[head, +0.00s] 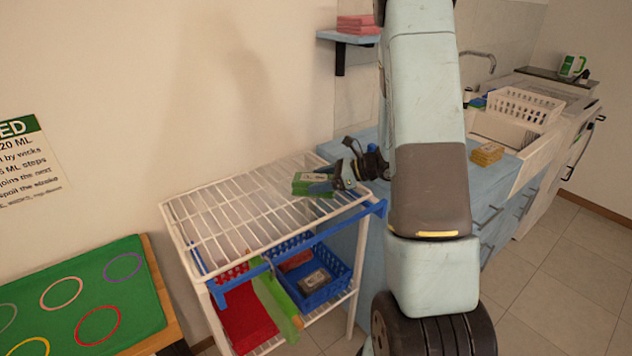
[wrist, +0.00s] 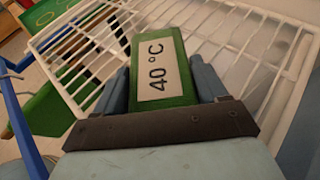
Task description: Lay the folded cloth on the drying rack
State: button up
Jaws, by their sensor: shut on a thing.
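A folded green cloth (head: 312,184) with a pale label is in my gripper (head: 338,179), at the right end of the white wire drying rack (head: 225,215). In the wrist view the cloth (wrist: 183,92) sits between both fingers, its label reading "40 °C". The rack's top wires (wrist: 245,45) show behind and around it. The gripper is shut on the cloth. I cannot tell whether the cloth touches the wires. The rest of the rack top is bare.
A blue rail runs along the rack's front. Below are a blue basket (head: 325,292) and red and green cloths. A blue counter with a yellow folded stack (head: 487,154) and a white basket (head: 522,108) stands right. A green mat (head: 75,298) lies left.

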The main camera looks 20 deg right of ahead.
jog(key=o, duration=1.1)
jog(key=shift+d, duration=0.1)
jog(key=v, duration=1.1)
jog(key=shift+s+d+r, duration=0.2)
jog(key=shift+r, duration=0.1)
jog(key=s+a+r+n+g+h, duration=0.4)
jog(key=s+a+r+n+g, duration=0.1)
jog(key=s+a+r+n, duration=0.55)
jog(key=s+r+n+t+h, duration=0.1)
jog(key=s+r+n+h, duration=0.1)
jog(key=s+r+n, duration=0.1)
jog(key=s+a+r+n+t+h, duration=0.1)
jog(key=s+r+n+t+h, duration=0.1)
jog(key=s+n, duration=0.3)
jog(key=s+r+n+t+h, duration=0.1)
jog(key=s+r+n+h, duration=0.3)
jog(key=s+r+n, duration=0.1)
jog(key=shift+a, duration=0.4)
